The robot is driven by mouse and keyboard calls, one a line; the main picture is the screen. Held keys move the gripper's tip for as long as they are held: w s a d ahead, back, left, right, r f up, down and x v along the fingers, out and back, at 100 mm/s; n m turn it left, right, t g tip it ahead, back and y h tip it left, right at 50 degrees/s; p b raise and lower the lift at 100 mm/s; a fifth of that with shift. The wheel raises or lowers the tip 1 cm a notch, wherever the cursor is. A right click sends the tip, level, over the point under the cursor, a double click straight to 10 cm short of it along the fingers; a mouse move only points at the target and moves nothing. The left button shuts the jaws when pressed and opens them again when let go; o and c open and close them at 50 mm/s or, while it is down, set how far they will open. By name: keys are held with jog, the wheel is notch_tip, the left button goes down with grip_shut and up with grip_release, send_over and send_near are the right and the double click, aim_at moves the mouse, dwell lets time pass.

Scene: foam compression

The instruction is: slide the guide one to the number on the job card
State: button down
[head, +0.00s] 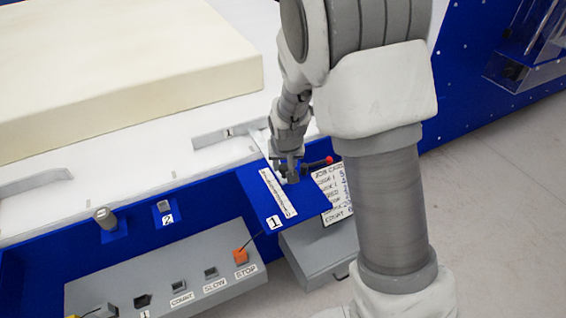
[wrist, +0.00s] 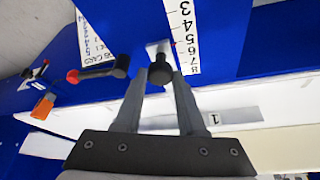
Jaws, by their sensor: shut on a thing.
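My gripper (head: 290,172) is over the blue plate (head: 245,178) marked 1. In the wrist view my gripper (wrist: 160,80) has its fingertips closed on a dark round knob (wrist: 160,73). The knob stands in a pale slot beside a white number scale (wrist: 184,35), which also shows in the head view (head: 277,194). The scale reads 3 to 8 in the wrist view; a small red mark lies at its edge, around 5 to 6. The grey guide one (head: 225,135), labelled 1, lies on the white bed. The job card (head: 330,188) is partly covered by my arm; its writing is too small to read surely.
A black lever with a red end (wrist: 73,76) is close beside the knob. A large cream foam block (head: 120,80) lies on the white bed. A grey control box (head: 165,285) with an orange stop button (head: 240,256) stands in front. A second knob (head: 104,216) is at left.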

jog(key=c, duration=0.5)
grip_release()
jog(key=shift+p+v, duration=1.65)
jog(key=shift+v, duration=7.1)
jog(key=shift+t, duration=0.6)
jog(key=s+d+r+p, duration=0.1)
jog(key=s+d+r, duration=0.2)
jog(key=s, duration=0.3)
jog(key=s+d+r+p, duration=0.1)
jog(key=s+d+r, duration=0.2)
jog(key=s+r, duration=0.3)
jog(key=s+d+r+p, duration=0.2)
jog(key=s+d+r, duration=0.1)
jog(key=s+r, duration=0.2)
jog(key=shift+s+d+r, duration=0.1)
jog(key=shift+s+d, duration=0.1)
jog(key=shift+s, duration=0.4)
jog(key=shift+s+d+r, duration=0.1)
jog(key=shift+s+d, duration=0.1)
jog(key=shift+s, duration=0.4)
